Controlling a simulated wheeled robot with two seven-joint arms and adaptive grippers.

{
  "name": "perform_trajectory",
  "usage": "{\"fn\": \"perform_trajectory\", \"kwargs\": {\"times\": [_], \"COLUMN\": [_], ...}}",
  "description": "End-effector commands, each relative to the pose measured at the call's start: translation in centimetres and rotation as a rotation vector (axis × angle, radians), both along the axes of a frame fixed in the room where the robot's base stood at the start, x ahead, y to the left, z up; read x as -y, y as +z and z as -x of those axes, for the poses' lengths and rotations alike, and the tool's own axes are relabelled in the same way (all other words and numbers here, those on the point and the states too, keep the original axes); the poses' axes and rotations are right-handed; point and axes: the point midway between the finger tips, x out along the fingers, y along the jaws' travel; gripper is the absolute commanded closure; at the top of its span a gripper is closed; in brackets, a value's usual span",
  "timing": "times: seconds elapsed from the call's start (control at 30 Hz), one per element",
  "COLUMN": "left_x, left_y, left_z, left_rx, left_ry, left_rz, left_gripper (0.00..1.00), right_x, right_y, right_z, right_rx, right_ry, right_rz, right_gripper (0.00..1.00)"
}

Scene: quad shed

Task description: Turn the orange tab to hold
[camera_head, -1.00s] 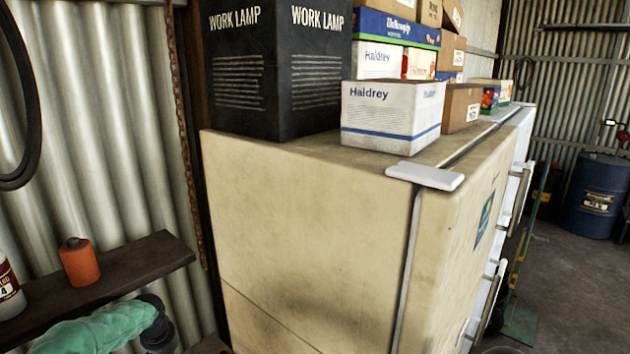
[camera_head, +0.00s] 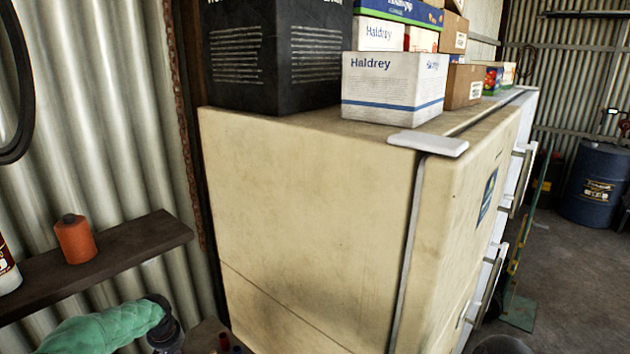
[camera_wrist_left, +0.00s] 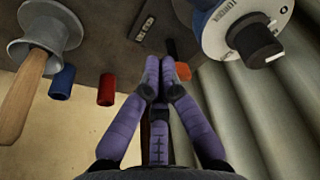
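A small orange piece (camera_wrist_left: 184,71) shows in the left wrist view, just right of my fingertips and partly behind a finger. It may be the orange tab, but I cannot tell its shape or setting. My left gripper (camera_wrist_left: 161,65) has purple fingers whose tips are together, with nothing visible between them. I cannot tell whether the fingers touch the orange piece. In the head view only my green-covered left arm (camera_head: 105,328) shows at the lower left; its gripper is out of that view. My right gripper is in neither view.
In the left wrist view, a red cylinder (camera_wrist_left: 106,90), a blue cylinder (camera_wrist_left: 62,82), a wooden-handled tool (camera_wrist_left: 22,95) and a white dial (camera_wrist_left: 250,28) surround the gripper. In the head view, a cream fridge (camera_head: 310,210) stands right of the shelf (camera_head: 130,245) with an orange spool (camera_head: 75,238).

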Motion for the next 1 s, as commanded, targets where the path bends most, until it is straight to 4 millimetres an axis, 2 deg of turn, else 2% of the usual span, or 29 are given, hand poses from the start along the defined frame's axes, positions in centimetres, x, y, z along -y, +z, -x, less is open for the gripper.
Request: {"fn": "perform_trajectory", "kwargs": {"times": [1.0], "left_x": [-0.31], "left_y": [-0.33], "left_z": [-0.48], "left_rx": [0.001], "left_ry": [-0.001], "left_rz": [-0.001], "left_gripper": [1.00], "right_x": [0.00], "right_y": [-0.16], "right_z": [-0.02], "right_rx": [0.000], "right_ry": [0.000], "right_rz": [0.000], "right_gripper": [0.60]}}
